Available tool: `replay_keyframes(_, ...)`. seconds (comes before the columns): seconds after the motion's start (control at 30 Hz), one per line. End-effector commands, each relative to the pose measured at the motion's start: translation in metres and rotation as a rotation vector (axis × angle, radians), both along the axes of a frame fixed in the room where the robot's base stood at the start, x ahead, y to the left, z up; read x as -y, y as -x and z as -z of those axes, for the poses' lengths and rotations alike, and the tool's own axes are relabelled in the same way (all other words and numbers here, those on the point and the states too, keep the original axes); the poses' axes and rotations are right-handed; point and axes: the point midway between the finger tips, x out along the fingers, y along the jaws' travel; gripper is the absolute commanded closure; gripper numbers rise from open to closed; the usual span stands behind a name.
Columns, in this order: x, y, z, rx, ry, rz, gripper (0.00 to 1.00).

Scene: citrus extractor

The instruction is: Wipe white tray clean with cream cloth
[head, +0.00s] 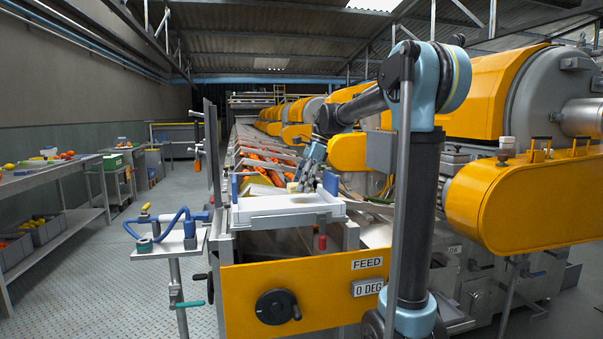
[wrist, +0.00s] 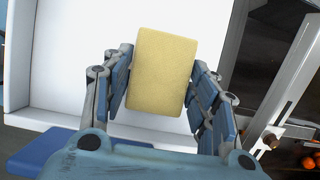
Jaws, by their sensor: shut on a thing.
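The white tray (head: 270,219) sits on top of the feed end of the machine. Its bare, pale floor (wrist: 65,65) fills much of the wrist view, and I see no clear dirt on the part that shows. The cream cloth (wrist: 160,65) shows as a yellowish, block-like pad between my fingers. It is small in the head view (head: 292,187), at the tray's far side. My gripper (wrist: 164,80) is shut on the cloth, with blue-grey fingers on both sides of it. I cannot tell whether the cloth touches the tray.
A small stand (head: 166,242) with a blue hose stands left of the tray. The yellow FEED panel (head: 255,285) with a black handwheel is below it. Orange fruit lies on the lanes (head: 262,157) behind. A large yellow housing (head: 520,200) stands at right.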

Motion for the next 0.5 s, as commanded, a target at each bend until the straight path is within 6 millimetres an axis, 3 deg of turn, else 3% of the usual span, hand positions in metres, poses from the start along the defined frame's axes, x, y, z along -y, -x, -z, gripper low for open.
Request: replay_keyframes(0.5, 0.008, -0.002, -0.044, 0.000, 0.000, 0.011, 0.69)
